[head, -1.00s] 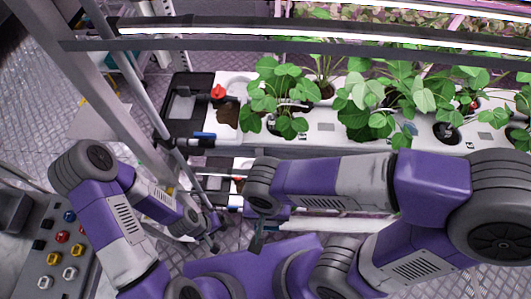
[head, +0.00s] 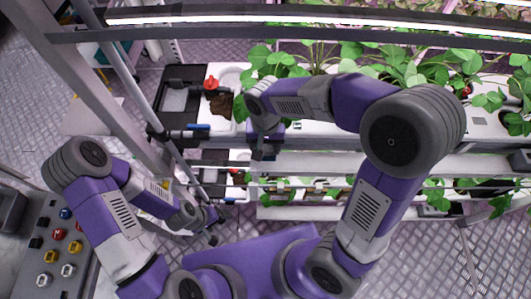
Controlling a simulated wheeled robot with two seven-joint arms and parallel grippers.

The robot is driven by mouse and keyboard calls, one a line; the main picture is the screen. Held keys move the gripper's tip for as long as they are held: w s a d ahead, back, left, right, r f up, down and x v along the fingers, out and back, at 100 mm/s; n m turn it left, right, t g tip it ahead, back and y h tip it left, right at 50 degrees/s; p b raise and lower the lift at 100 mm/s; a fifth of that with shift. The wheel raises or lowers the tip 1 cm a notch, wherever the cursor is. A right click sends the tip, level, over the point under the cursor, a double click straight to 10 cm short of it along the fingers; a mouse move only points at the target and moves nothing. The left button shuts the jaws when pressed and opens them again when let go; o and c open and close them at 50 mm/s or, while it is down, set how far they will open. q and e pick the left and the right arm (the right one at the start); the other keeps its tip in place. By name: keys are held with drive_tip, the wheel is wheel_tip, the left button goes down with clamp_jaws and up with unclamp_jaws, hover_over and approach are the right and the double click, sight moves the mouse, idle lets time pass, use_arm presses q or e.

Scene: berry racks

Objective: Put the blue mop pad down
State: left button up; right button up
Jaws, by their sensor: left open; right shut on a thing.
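My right gripper (head: 263,150) hangs in front of the rack, at the front edge of the white planting channel and right of the black tray. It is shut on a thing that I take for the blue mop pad. The held thing is too small and dark to make out, and no blue pad shows clearly. My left gripper (head: 210,232) is open and empty, low beside the slanted metal pole.
A black tray (head: 165,127) and a red knob (head: 211,83) are on the rack's left end. A small blue item (head: 198,127) lies at its front. Strawberry plants (head: 285,62) fill the channel (head: 330,131). A button panel (head: 30,255) stands at lower left.

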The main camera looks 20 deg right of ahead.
sight(266, 153)
drive_tip(key=shift+f+b, duration=0.55)
drive_tip(key=shift+f, duration=1.85)
drive_tip(key=shift+f, duration=0.2)
drive_tip(key=o, duration=1.1)
drive_tip(key=shift+r, duration=0.1)
drive_tip(key=shift+r, duration=0.25)
wheel_tip(266, 153, up, 12)
drive_tip(key=p, duration=0.3)
drive_tip(key=shift+f, duration=0.1)
